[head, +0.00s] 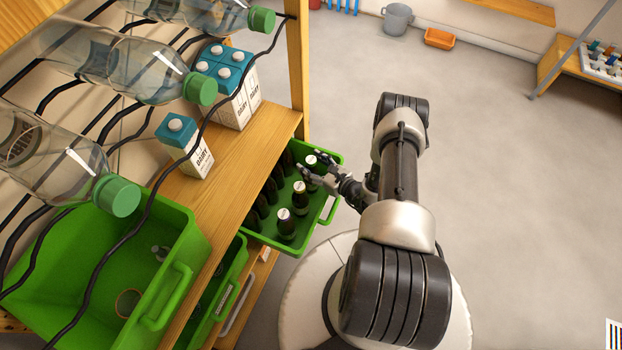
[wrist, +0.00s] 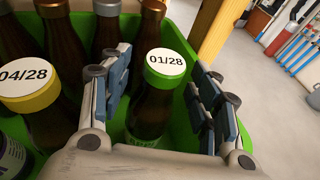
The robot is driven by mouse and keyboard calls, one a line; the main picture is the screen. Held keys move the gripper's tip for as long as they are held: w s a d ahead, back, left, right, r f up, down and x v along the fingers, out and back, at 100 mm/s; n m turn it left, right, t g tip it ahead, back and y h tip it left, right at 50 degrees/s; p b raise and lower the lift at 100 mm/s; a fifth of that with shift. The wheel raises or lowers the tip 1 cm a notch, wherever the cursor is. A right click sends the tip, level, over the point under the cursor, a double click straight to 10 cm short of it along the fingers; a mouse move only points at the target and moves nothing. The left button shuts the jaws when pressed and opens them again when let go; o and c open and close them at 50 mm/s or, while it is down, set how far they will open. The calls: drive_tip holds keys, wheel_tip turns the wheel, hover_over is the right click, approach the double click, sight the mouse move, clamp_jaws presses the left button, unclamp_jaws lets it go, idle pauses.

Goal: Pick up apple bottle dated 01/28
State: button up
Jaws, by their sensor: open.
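The bottle dated 01/28 (wrist: 159,98) is dark brown with a green cap ring and a white top, and stands upright in the green crate (head: 327,222). My gripper (wrist: 160,90) is open, with one finger on each side of this bottle's neck and cap. Whether the fingers touch it I cannot tell. The lower part of its label is mostly hidden by my gripper's body. In the head view my gripper (head: 312,172) is over the crate's far right part, at a white-topped bottle (head: 312,168).
A bottle dated 04/28 with a yellow cap ring (wrist: 32,95) stands to the left. Several grey- and brown-capped bottles (wrist: 62,40) stand behind. A wooden post (wrist: 222,25) rises beyond the crate. The shelf (head: 240,150) with milk cartons (head: 228,90) is left of my gripper.

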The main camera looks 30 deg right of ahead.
drive_tip(key=shift+w+a+f, duration=0.1)
drive_tip(key=shift+w, duration=0.35)
clamp_jaws()
idle(0.5)
idle(0.4)
